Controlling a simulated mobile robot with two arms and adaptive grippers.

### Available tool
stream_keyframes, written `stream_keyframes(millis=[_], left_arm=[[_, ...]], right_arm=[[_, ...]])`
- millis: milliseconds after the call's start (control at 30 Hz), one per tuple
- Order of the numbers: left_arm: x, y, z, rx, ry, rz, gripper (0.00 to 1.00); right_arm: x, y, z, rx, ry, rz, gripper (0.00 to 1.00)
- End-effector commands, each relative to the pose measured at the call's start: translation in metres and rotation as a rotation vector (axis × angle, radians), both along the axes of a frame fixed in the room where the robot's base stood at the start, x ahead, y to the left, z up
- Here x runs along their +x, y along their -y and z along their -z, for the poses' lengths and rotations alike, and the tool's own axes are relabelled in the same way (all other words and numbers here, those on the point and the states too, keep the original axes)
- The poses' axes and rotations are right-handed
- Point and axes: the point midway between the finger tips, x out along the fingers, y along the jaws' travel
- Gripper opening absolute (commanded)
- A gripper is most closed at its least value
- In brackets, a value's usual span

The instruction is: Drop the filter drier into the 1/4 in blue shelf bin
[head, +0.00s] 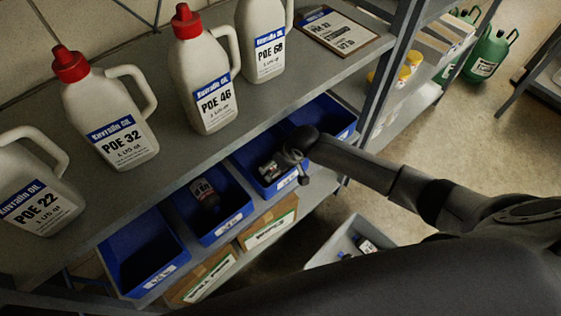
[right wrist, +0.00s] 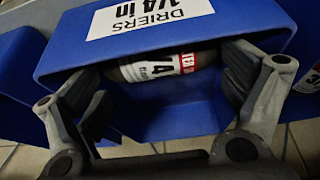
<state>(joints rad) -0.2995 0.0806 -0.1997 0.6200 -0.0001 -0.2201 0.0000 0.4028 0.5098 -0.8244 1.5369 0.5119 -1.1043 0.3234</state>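The 1/4 in blue shelf bin (head: 281,184) stands on the lower shelf, under my right gripper (head: 285,167). In the right wrist view, the bin's label (right wrist: 150,18) reads "DRIERS 1/4 in". A dark filter drier (right wrist: 165,66) with a white and red 1/4 label lies inside the bin, just behind the labelled front, partly hidden by it. My right gripper (right wrist: 165,105) is open, its fingers spread to either side, with nothing visibly gripped between them. In the head view, the drier and fingers are hard to separate. My left gripper is not in view.
A neighbouring blue bin (head: 228,228) holds another drier (head: 205,194); a further bin (head: 140,250) looks empty. A grey tote (head: 330,248) with small items stands below. Oil jugs (head: 200,75) line the upper shelf (head: 255,112) above the bins.

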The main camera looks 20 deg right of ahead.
Motion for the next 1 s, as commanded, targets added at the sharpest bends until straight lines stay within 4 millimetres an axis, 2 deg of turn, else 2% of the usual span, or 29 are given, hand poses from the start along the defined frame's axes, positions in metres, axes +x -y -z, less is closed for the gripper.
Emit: stream_keyframes(millis=[333, 467, 667, 1000], left_arm=[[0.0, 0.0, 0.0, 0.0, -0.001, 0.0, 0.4], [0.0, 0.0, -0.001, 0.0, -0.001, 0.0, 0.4], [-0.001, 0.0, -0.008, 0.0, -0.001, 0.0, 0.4], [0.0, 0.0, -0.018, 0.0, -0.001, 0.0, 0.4]], right_arm=[[0.0, 0.0, -0.001, 0.0, 0.001, 0.0, 1.0], [0.001, 0.0, -0.008, 0.001, 0.004, -0.001, 1.0], [-0.009, 0.004, -0.039, 0.0, 0.003, -0.002, 1.0], [-0.034, 0.014, -0.103, 0.0, 0.003, -0.002, 1.0]])
